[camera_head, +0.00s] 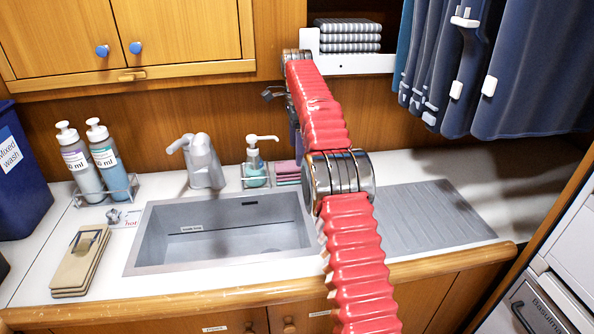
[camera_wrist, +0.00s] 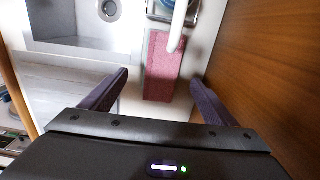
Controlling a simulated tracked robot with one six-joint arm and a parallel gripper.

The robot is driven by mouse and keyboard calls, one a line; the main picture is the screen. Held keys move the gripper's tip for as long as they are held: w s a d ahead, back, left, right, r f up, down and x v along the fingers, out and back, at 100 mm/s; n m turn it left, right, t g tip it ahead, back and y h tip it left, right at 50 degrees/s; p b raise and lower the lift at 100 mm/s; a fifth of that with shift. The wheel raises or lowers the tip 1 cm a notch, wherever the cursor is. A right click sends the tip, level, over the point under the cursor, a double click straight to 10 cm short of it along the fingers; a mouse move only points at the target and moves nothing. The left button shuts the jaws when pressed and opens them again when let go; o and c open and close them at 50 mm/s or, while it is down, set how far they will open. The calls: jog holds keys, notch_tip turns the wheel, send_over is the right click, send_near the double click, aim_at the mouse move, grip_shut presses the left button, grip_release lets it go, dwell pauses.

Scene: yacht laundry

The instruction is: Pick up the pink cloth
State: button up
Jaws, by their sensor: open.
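The pink cloth (camera_head: 287,168) lies folded on the counter behind the sink, right of the soap dispenser, in the head view. My arm hides part of its right side. In the wrist view the pink cloth (camera_wrist: 161,72) lies between and beyond the fingers. A white pump spout crosses over its upper right part. My gripper (camera_wrist: 159,77) is open and empty, with one dark purple finger on each side of the cloth's line. In the head view the gripper (camera_head: 296,138) is above the cloth, mostly hidden behind my arm.
The soap dispenser (camera_head: 255,165) stands in a holder close beside the cloth. The wooden back wall (camera_wrist: 260,70) is near the right finger. The sink (camera_head: 220,232) and tap (camera_head: 203,160) are in front and left. Blue hanging garments (camera_head: 530,70) are at upper right.

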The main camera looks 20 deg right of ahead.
aim_at(297, 171)
jog(key=shift+w+d+f, duration=0.1)
jog(key=shift+f, duration=0.05)
jog(key=shift+f, duration=1.1)
jog(key=shift+w+f, duration=0.1)
jog(key=shift+f, duration=2.55)
jog(key=c, duration=1.2)
jog(key=shift+c, duration=0.3)
jog(key=shift+r, duration=0.1)
